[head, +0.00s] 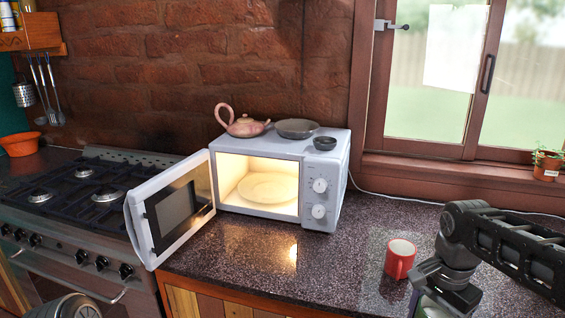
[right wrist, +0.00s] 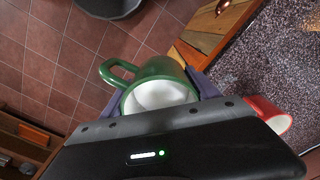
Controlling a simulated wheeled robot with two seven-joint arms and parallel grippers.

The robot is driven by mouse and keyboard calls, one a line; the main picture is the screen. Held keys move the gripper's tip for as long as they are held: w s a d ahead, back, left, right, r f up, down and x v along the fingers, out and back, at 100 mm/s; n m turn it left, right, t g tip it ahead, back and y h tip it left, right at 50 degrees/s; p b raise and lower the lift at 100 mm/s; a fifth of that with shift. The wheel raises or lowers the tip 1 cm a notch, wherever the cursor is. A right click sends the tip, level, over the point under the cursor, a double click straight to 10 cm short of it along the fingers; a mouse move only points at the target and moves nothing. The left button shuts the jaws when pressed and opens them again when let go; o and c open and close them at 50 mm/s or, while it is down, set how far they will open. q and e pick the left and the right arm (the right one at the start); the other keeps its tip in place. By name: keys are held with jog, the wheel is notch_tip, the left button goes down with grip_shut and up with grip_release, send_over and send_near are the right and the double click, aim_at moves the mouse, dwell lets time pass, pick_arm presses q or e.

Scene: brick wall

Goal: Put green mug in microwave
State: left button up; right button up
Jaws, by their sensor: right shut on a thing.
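The green mug (right wrist: 165,68), white inside, is between the fingers of my right gripper (right wrist: 160,90), which is shut on it. Its handle sticks out to the left in the right wrist view, with floor tiles behind it. In the head view my right arm hides most of the mug at the bottom right. The white microwave (head: 342,170) stands on the counter against the wall. Its door (head: 150,222) is wide open to the left. The lit inside shows a plate (head: 268,188) and no mug. My left gripper is not in view.
A red mug (head: 399,262) stands on the counter left of my right arm; it shows in the right wrist view (right wrist: 272,115). A teapot (head: 243,127) and two dark bowls sit on the microwave. A stove (head: 85,200) is left. Counter (head: 300,262) before the microwave is clear.

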jog(key=w+a+f+n, duration=0.9)
jog(key=a+f+n, duration=0.1)
jog(key=a+n, duration=0.1)
jog(key=shift+a+n, duration=0.15)
jog(key=shift+n, duration=0.55)
jog(key=shift+f, duration=0.1)
dwell(1.7)
